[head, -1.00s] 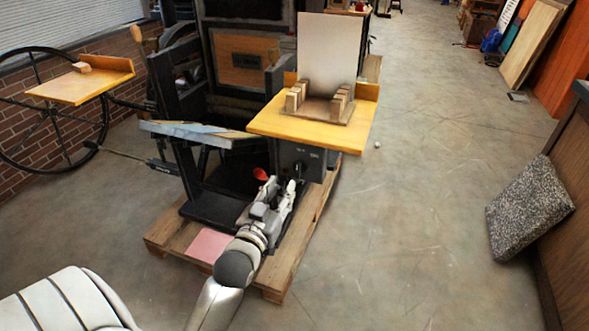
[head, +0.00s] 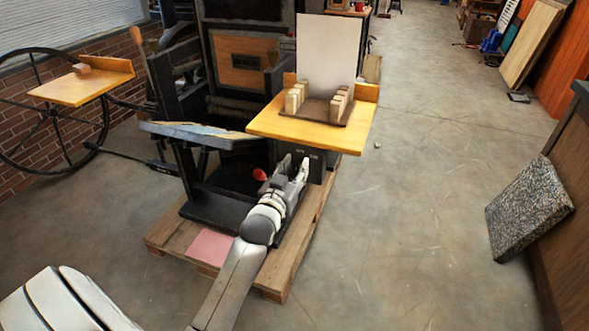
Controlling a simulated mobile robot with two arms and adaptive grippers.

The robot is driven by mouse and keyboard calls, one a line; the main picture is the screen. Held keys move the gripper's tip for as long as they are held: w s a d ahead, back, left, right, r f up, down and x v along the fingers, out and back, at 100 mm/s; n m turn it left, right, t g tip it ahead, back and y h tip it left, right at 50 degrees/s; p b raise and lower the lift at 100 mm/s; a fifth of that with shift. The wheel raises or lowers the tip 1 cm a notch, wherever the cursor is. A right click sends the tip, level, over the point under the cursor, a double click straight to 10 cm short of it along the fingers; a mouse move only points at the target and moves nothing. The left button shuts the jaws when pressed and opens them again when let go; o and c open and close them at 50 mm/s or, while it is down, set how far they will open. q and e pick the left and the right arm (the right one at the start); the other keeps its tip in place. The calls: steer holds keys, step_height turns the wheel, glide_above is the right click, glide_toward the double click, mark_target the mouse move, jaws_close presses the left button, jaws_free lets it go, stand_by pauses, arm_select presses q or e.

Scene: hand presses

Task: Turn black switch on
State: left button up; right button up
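A dark switch box (head: 318,167) hangs under the yellow wooden shelf (head: 350,139) on the right side of the press, with small pale lettering near its top. My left gripper (head: 293,168) is right in front of this box. Its two fingers point up and away from me and stand apart, with nothing visible between them. The gripper covers much of the box face, so the black switch and its position are hidden. I cannot tell whether the fingers touch it. My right gripper is not in view.
The black press (head: 240,90) stands on a wooden pallet (head: 283,277). A red knob (head: 260,174) is just left of my gripper. The shelf above carries wooden blocks (head: 340,103) and a white sheet (head: 328,50). A speckled slab (head: 529,208) leans at right; the floor between is clear.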

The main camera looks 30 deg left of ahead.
arm_select(q)
jaws_close()
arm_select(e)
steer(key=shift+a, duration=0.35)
